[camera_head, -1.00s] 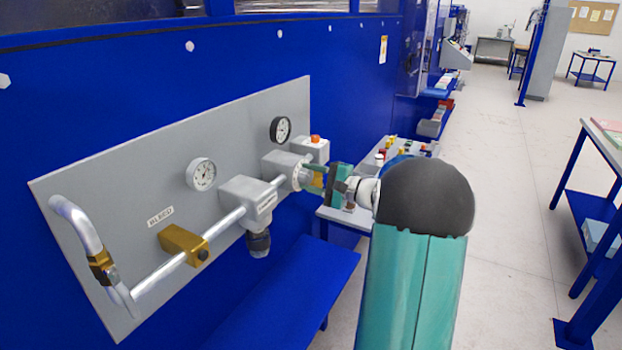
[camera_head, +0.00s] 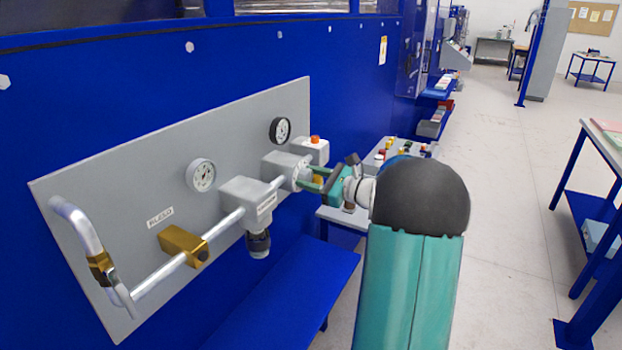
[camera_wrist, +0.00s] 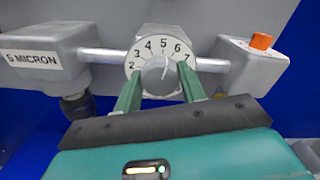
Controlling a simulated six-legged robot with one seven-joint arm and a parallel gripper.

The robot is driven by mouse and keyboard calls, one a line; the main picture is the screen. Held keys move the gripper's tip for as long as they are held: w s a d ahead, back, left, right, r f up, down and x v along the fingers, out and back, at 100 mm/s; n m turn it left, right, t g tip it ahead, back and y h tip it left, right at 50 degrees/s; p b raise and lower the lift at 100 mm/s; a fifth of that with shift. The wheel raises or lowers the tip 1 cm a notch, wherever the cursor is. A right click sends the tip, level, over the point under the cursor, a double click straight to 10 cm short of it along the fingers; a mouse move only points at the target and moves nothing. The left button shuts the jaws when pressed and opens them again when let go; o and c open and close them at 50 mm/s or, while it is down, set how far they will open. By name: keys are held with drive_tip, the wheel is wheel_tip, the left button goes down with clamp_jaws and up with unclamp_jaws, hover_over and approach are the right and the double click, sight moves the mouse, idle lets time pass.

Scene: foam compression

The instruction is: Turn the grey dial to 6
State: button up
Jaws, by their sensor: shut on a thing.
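The grey dial (camera_wrist: 162,74) is in the middle of the wrist view, a round face with black numbers from 2 to 7 showing around a central knob. The white line on the knob points up, a little right of the 5. My gripper (camera_wrist: 160,85) has its two green fingers on either side of the knob, shut on it. In the head view, the dial (camera_head: 300,173) is on the right part of the grey panel, and my gripper (camera_head: 312,181) reaches it from the right.
A grey box with an orange button (camera_wrist: 262,41) sits right of the dial. A grey box labelled "5 MICRON" (camera_wrist: 38,57) is at its left. A pipe (camera_head: 228,220) and two gauges are on the panel. A blue bench (camera_head: 290,290) lies below.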

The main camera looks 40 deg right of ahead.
drive_tip(key=shift+m, duration=1.4)
drive_tip(key=o, duration=1)
drive_tip(key=shift+c, duration=0.2)
drive_tip(key=shift+s, duration=0.1)
drive_tip(key=v, duration=1.3)
drive_tip(key=shift+s, duration=0.35)
drive_tip(key=shift+d, duration=0.1)
